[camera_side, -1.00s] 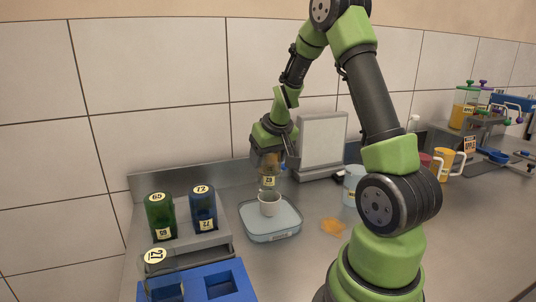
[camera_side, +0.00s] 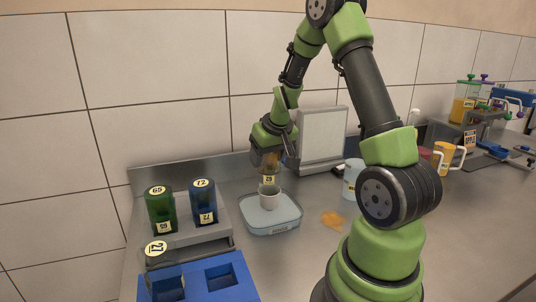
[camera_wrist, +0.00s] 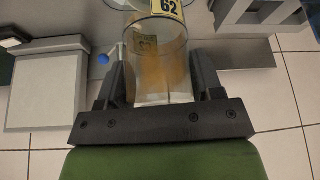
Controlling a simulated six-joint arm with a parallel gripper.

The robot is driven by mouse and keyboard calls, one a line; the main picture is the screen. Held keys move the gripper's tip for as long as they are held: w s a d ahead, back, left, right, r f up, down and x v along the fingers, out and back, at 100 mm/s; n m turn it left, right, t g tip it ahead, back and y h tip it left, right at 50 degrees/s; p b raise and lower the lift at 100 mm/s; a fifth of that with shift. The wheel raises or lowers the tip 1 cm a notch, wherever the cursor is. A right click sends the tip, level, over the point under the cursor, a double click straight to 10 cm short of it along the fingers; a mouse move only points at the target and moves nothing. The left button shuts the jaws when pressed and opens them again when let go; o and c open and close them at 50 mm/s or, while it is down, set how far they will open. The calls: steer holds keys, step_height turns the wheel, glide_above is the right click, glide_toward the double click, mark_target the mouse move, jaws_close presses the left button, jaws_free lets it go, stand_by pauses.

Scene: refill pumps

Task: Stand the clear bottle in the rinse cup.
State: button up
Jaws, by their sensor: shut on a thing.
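My gripper (camera_wrist: 160,90) is shut on the clear bottle (camera_wrist: 160,60), a see-through bottle with an amber tinge and a yellow number label.
A green bottle (camera_side: 160,210) and a blue bottle (camera_side: 203,204) stand in a grey rack at left. A grey panel (camera_side: 322,136), an orange patch (camera_side: 332,219) and a pale jar (camera_side: 352,180) are to the right.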

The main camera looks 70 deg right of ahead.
steer(key=shift+f, duration=0.5)
steer(key=o, duration=1.1)
steer(key=shift+r, duration=4.5)
